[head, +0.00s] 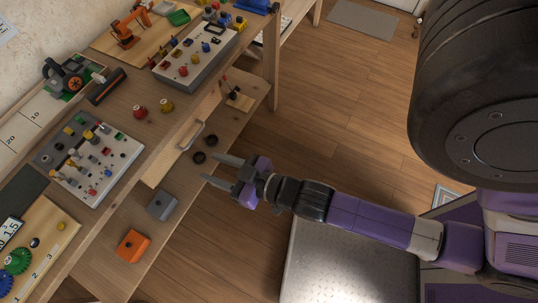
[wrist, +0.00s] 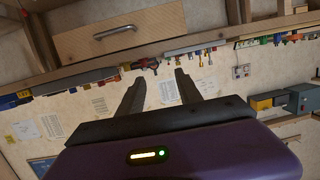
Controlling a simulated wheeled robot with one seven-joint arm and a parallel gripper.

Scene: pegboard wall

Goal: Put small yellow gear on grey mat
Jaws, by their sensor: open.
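A small yellow piece (head: 61,226), which looks like the small yellow gear, lies on a wooden numbered board at the lower left in the head view. It is near a green gear (head: 17,261) and a blue gear (head: 5,283). A dark grey mat (head: 24,190) lies on the bench just above that board. My gripper (head: 216,168) is open and empty, in front of the bench's drawer and lower shelf, well to the right of gear and mat. In the wrist view my gripper's open fingers (wrist: 159,84) hold nothing; I cannot make out gear or mat there.
The lower shelf holds an orange box (head: 132,245), a grey box (head: 162,204) and two black rings. A drawer handle (wrist: 115,32) shows in the wrist view. Busy boards (head: 90,160) and loose knobs crowd the bench top. Open floor lies to the right.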

